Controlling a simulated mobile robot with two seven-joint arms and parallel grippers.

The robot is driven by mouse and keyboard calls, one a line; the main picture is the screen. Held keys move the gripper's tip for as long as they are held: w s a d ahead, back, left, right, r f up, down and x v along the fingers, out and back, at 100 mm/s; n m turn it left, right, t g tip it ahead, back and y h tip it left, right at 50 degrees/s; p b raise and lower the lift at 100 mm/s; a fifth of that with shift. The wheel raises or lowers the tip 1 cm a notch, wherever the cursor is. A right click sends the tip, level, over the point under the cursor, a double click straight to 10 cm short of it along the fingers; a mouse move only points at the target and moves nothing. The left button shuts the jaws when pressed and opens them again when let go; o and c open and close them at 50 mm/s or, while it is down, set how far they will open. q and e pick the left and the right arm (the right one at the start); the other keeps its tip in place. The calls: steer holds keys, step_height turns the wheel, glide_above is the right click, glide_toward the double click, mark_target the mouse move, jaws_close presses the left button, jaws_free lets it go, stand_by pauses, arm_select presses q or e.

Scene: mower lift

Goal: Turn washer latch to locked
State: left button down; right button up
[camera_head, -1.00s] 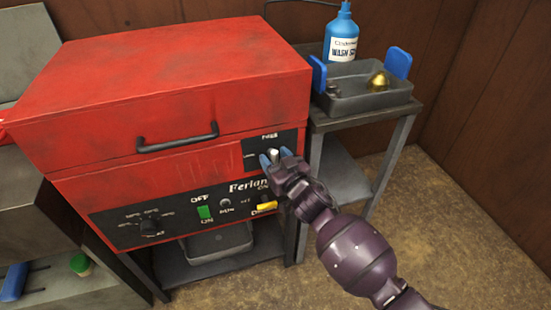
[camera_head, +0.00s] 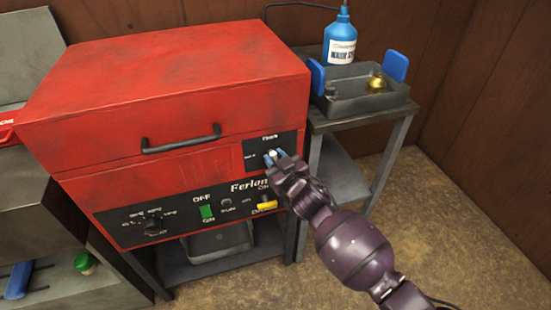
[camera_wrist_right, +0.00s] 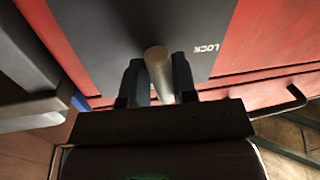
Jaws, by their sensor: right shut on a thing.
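The red washer (camera_head: 165,90) has its lid down, with a dark handle (camera_head: 181,140) on the front. The washer latch (camera_head: 272,153) is a light metal knob on a small black panel (camera_head: 254,156) at the right of the front. My right gripper (camera_head: 274,157) is shut on the latch, a blue-tipped finger on each side. In the right wrist view the latch (camera_wrist_right: 159,72) is a round metal post between the two dark fingers, and the word LOCK shows on the panel to its right. My left gripper is not in view.
A side table at the right holds a grey tray (camera_head: 345,113) with blue handles and a brass-coloured part, and a blue bottle (camera_head: 340,40). A control panel with a green switch (camera_head: 207,211) lies below the latch. Floor is open at the lower right.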

steer(key=n+p, duration=0.2)
steer(key=n, duration=0.1)
steer(key=shift+r+h, duration=0.3)
steer(key=n+p, duration=0.1)
steer(key=n, duration=0.1)
steer(key=shift+a+n+g, duration=0.15)
steer(key=shift+n+g, duration=0.15)
steer(key=shift+n, duration=0.1)
steer(key=shift+f+n+h+p, duration=0.1)
steer(key=shift+n+h+p, duration=0.5)
steer(key=shift+n, duration=0.5)
steer(key=shift+n+h, duration=0.3)
steer(key=shift+n, duration=0.5)
steer(key=shift+f+n+h, duration=0.15)
steer(key=shift+n+h, duration=0.15)
steer(key=shift+n, duration=0.7)
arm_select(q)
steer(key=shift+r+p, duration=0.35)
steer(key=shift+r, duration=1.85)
arm_select(e)
steer(key=shift+n+h, duration=0.4)
steer(key=shift+n, duration=0.6)
steer(key=shift+f, duration=0.1)
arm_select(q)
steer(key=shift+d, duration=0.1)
